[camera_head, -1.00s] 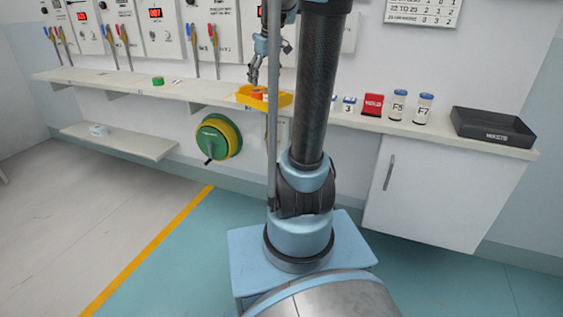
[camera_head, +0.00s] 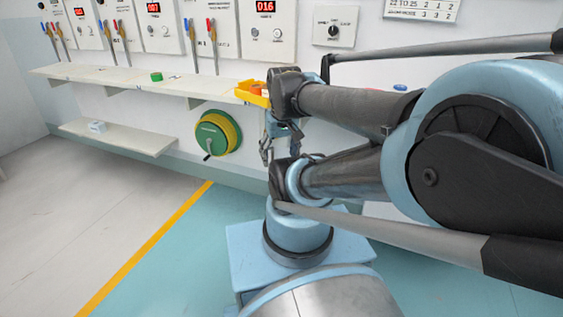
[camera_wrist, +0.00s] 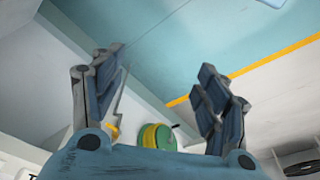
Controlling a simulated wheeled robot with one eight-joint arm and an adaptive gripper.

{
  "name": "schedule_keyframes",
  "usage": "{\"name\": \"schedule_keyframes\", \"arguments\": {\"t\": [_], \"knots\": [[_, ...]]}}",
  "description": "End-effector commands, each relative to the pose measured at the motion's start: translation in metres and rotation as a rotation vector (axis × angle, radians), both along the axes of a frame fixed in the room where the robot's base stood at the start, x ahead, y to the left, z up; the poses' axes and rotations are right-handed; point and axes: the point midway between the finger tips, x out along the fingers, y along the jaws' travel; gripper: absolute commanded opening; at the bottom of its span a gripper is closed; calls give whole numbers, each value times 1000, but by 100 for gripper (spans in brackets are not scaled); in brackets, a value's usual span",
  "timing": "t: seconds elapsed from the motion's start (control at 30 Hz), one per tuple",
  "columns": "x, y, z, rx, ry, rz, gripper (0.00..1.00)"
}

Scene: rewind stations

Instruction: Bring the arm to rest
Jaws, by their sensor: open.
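My gripper (camera_head: 281,150) hangs below my folded arm in the head view, in front of the wall shelf and apart from it. Its fingers are spread and nothing is between them. In the wrist view my gripper (camera_wrist: 158,90) also shows two separated fingers, with floor and wall behind the empty gap. My arm covers the middle and right of the head view and hides most of the right end of the shelf.
A yellow tray (camera_head: 243,96) sits on the shelf (camera_head: 120,88), partly behind my arm. A green and yellow reel (camera_head: 228,126) hangs on the wall below. A lower shelf (camera_head: 130,141) stands left. The floor left of the yellow line (camera_head: 150,245) is clear.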

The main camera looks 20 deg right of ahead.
Motion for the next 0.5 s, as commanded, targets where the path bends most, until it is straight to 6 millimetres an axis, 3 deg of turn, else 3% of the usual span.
{"name": "schedule_keyframes", "arguments": {"t": [0.17,0.5], "knots": [[-15,-5,-17,-3,2,-28,68],[-16,-5,-19,-3,2,-31,68]]}}
